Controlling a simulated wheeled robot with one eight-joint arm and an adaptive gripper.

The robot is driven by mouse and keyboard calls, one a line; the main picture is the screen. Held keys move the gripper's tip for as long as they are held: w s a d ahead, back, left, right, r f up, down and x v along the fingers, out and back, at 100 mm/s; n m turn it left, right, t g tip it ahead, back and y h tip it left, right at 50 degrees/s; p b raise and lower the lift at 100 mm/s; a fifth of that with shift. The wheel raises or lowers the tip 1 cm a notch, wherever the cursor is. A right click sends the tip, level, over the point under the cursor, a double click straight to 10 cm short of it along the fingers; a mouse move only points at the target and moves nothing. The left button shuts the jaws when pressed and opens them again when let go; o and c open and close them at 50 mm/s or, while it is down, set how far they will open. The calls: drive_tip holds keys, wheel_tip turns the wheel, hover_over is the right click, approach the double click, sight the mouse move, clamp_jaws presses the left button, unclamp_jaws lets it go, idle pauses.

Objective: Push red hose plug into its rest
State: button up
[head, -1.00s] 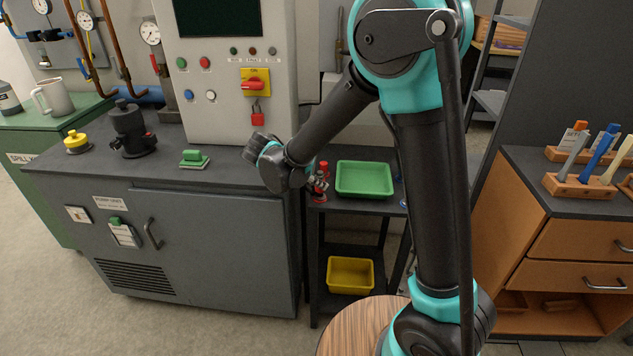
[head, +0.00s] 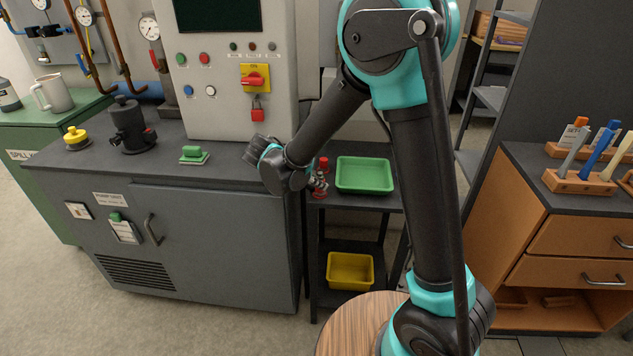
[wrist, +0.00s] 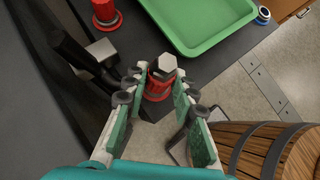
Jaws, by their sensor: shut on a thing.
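My gripper (wrist: 155,92) is shut on a red plug (wrist: 157,86) with a grey hexagonal end, seen between the fingertips in the wrist view. In the head view my gripper (head: 319,182) is at the left end of the dark side stand, left of the green tray. The held plug is small and partly hidden there. A second red round part (wrist: 104,13) with a wider base stands on the stand top, just beyond the fingers; it also shows in the head view (head: 323,163). I cannot tell which part is the rest, nor whether the held plug touches anything.
The green tray (head: 364,188) lies on the stand (head: 385,204), close to the right of the gripper. The grey pump cabinet (head: 215,240) is close on the left. A yellow bin (head: 350,284) is on the lower shelf. A round wooden top (head: 350,325) is in front.

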drive_tip(key=o, duration=1.6)
drive_tip(key=shift+v, duration=2.5)
drive_tip(key=v, duration=1.2)
